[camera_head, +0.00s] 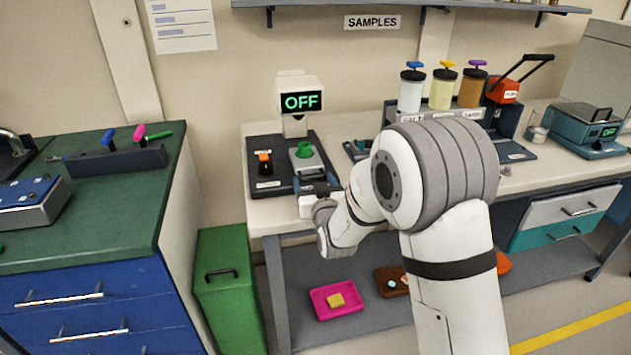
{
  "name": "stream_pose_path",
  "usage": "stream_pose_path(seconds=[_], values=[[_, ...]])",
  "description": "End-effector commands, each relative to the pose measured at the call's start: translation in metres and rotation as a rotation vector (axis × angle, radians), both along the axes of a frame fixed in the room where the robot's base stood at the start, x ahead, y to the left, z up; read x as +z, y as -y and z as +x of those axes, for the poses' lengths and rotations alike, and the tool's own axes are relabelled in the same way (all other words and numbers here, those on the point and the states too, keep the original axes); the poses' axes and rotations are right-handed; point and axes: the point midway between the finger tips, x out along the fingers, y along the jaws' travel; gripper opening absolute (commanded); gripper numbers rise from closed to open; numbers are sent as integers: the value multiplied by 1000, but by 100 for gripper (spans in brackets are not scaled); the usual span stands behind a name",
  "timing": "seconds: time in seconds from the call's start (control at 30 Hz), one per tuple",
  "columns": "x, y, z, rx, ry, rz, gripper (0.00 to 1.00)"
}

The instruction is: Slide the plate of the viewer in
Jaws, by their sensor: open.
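The viewer stands at the left end of the pale bench. Its white head (298,85) has a dark screen reading OFF in green. Its dark base (270,187) carries a black block with an orange top (264,160) on the left and a light grey plate with a green knob (304,150) on the right. I take this grey plate (312,166) to be the viewer's plate. My gripper (318,189) is open at the front edge of the base, just before the plate. Its fingertips are small and partly hidden by my wrist, so I cannot tell whether they touch the plate.
A shelf (400,4) hangs above. A green cabinet (225,285) and a green-topped counter (100,210) are at left. A pink tray (318,305) lies below.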

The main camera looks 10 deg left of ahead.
Motion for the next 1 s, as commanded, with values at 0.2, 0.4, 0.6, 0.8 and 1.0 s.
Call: stream_pose_path(seconds=[0.2, 0.4, 0.6, 0.8, 1.0], values=[[0, 17, -33, 1, 0, 0, 71], [0, 29, -54, 1, 0, 1, 71], [0, 31, -58, 0, 0, 1, 71], [1, 32, -57, -2, -3, 0, 65], [5, 63, -53, -42, -109, -47, 48]])
